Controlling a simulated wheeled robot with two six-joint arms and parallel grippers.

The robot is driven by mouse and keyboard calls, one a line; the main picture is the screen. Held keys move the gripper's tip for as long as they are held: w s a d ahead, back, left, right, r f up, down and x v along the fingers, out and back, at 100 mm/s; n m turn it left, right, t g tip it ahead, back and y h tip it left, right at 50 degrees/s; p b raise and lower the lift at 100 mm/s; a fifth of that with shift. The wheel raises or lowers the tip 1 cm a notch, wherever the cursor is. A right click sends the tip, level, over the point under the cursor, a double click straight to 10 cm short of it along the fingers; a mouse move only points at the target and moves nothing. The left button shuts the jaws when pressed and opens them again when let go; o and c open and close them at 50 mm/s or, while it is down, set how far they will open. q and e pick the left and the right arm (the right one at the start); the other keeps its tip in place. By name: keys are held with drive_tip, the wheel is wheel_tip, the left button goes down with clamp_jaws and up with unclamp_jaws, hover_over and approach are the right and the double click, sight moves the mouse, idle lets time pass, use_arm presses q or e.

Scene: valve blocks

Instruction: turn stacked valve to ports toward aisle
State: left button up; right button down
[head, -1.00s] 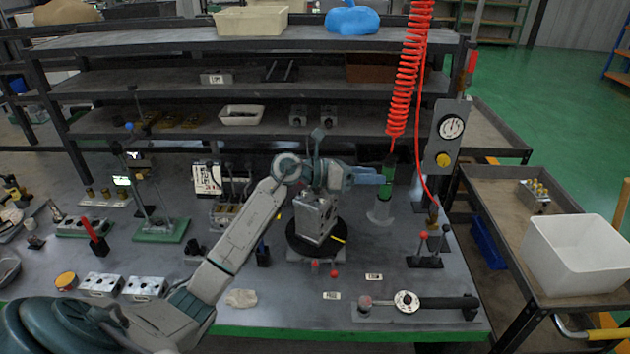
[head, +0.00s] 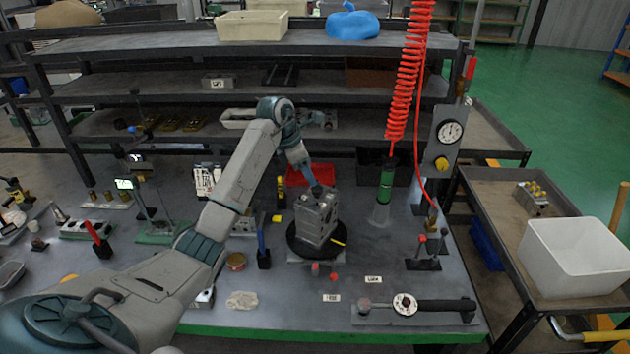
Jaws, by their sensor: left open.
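The stacked valve (head: 317,222) is a grey metal block stack with round ports on the face I see. It stands upright on a round black turntable (head: 297,243) in the middle of the bench. My left arm reaches in from the left, and my left gripper (head: 317,190) points down at the top of the valve. It is open; its blue tips are small, and I cannot tell if they touch the block. My right gripper does not show.
A torque wrench (head: 420,305) lies front right. A red bin (head: 310,174) sits behind the valve. Shelves rise at the back.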

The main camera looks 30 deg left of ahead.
sight(317, 188)
use_arm(q)
drive_tip(key=p+x, duration=0.1)
drive_tip(key=x, duration=0.3)
drive_tip(key=shift+w+d+f+p, duration=0.2)
drive_tip(key=shift+f+p, duration=0.1)
drive_tip(key=shift+f, duration=0.4)
clamp_jaws()
